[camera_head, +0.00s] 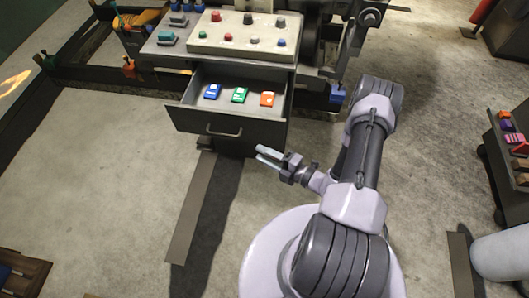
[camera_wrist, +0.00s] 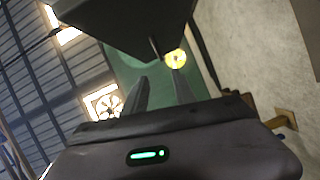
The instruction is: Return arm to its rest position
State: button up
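My arm is bent over my round base, on the right of the head view. My gripper (camera_head: 261,153) points left, in front of the open drawer (camera_head: 203,121), and looks apart from its handle (camera_head: 224,132). In the wrist view the two fingers of my gripper (camera_wrist: 163,82) stand apart with nothing held between them. A dark block fills the top of that view; I cannot tell for sure what it is.
A control panel (camera_head: 220,46) with several knobs sits above the drawer. A cart (camera_head: 515,190) with coloured items stands at the right edge, and a pale cylinder (camera_head: 500,257) lies near it. The floor (camera_head: 110,190) on the left is mostly clear.

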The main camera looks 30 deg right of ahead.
jog(key=shift+s, duration=0.1)
dwell(0.3)
jog(key=a+r+n+g+y, duration=0.3)
jog(key=a+r+n+g, duration=0.1)
jog(key=r+n, duration=0.4)
jog(key=a+r+n+g+y, duration=0.2)
jog(key=a+r+n+g, duration=0.2)
jog(key=r+n, duration=0.4)
jog(key=s+a+r+n+h, duration=0.1)
jog(key=s+r+n+h, duration=0.5)
jog(key=r+n, duration=0.4)
jog(key=s+a+r+n+h, duration=0.1)
jog(key=s+r+n+h, duration=0.5)
jog(key=r+n, duration=0.5)
jog(key=s+n, duration=0.2)
jog(key=n, duration=0.6)
jog(key=shift+s+a+n+g, duration=0.25)
jog(key=shift+s+n+g, duration=0.05)
jog(key=shift+s, duration=0.1)
